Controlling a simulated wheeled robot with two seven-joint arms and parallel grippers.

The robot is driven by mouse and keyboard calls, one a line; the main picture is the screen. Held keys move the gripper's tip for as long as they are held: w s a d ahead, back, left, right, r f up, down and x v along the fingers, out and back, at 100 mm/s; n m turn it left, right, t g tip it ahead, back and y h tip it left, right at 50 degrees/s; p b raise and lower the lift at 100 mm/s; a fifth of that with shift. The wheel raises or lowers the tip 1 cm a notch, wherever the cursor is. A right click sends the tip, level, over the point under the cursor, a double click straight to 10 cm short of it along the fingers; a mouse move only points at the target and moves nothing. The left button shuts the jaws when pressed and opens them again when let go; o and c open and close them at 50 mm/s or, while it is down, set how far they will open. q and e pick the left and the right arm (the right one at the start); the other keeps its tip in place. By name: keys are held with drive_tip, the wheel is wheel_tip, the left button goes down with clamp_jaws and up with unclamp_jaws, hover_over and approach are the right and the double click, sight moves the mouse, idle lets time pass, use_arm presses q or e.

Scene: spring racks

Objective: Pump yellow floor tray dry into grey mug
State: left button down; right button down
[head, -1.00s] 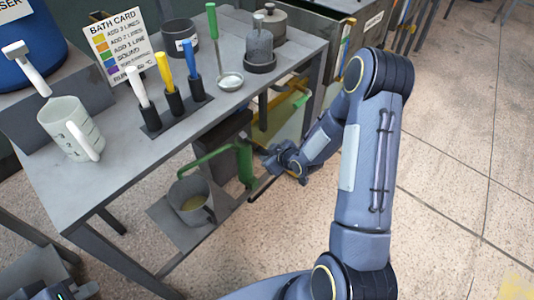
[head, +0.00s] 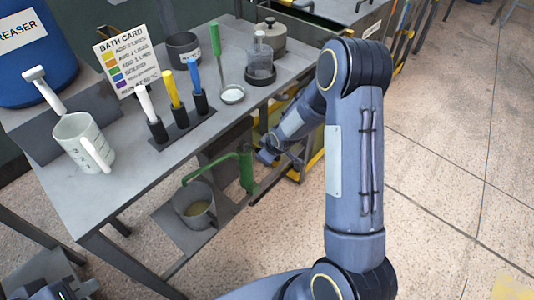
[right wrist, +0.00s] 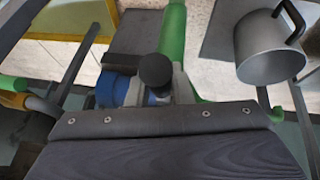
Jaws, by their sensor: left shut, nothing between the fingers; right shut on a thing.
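The grey mug (head: 207,219) stands low on a shelf beside the bench and holds some yellowish liquid; it also shows in the right wrist view (right wrist: 268,55). The green pump (head: 246,170) stands beside it, its spout reaching over the mug. Its green body also shows in the right wrist view (right wrist: 174,35). My right gripper (head: 268,155) is shut on the pump's black-knobbed handle (right wrist: 155,70). The yellow floor tray (right wrist: 75,37) lies beyond the pump, mostly hidden by my arm in the head view. My left gripper (head: 66,291) is shut and empty at the bottom left.
The bench (head: 110,200) carries a white measuring jug (head: 75,135), a bath card (head: 125,65), a rack of coloured-handled tools (head: 185,125), a dark cup (head: 183,48) and a glass bottle (head: 261,60). Its edge and legs stand close to the pump. Open floor (head: 440,160) lies to the right.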

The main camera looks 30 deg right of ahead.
drive_tip(key=shift+w, duration=0.1)
drive_tip(key=c, duration=1.3)
unclamp_jaws()
drive_tip(key=shift+r, duration=0.1)
drive_tip(key=v, duration=0.7)
drive_tip(key=shift+s+r, duration=0.2)
drive_tip(key=shift+r, duration=0.1)
